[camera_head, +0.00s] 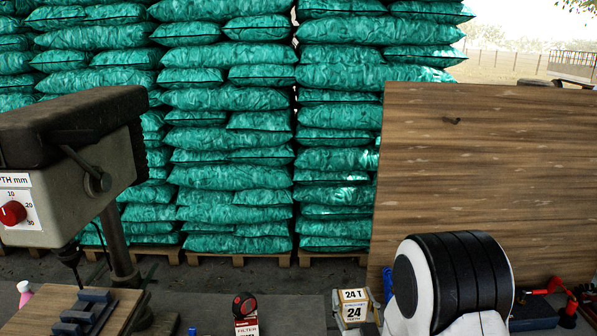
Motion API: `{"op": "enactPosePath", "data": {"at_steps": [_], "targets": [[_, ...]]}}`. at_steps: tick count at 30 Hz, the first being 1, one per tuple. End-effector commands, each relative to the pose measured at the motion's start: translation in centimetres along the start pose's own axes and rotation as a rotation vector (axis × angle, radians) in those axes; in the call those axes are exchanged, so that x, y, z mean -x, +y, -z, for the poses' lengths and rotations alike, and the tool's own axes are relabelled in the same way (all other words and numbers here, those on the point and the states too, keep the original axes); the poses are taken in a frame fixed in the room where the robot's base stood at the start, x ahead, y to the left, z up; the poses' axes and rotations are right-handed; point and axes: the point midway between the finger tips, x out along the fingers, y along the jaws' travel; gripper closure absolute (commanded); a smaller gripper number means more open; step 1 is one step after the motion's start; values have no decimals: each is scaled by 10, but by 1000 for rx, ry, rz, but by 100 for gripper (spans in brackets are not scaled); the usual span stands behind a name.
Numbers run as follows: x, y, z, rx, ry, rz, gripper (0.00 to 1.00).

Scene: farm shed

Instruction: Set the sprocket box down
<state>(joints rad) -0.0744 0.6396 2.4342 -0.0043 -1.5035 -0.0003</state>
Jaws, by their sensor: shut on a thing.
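The sprocket box (353,306) is a small whitish-tan carton with "24 T" and "24" printed on its faces. It shows at the bottom of the view, right of centre, just left of my white and black arm link. The picture's lower edge is close below it, so I cannot tell whether it touches a surface. My gripper does not show; it is out of the frame or hidden by my arm.
A drill press (65,150) stands at the left above a vise (85,312). A filter box (246,324) with a dark round-topped thing (244,305) is left of the sprocket box. A wooden board (480,170) rises at the right, with red tools (571,305). Stacked green sacks (230,140) fill the back.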

Motion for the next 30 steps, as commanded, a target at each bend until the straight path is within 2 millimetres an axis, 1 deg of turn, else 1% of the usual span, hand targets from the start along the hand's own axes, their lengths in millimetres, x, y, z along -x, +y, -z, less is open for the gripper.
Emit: {"op": "enactPosePath", "data": {"at_steps": [1,3,6,9,12,30], "targets": [[0,12,7,0,3,-21,81],[0,24,13,0,3,-41,81],[1,36,17,0,1,-63,81],[1,43,18,0,1,-74,81],[1,46,18,0,0,-79,81],[1,45,18,-1,0,-79,81]]}}
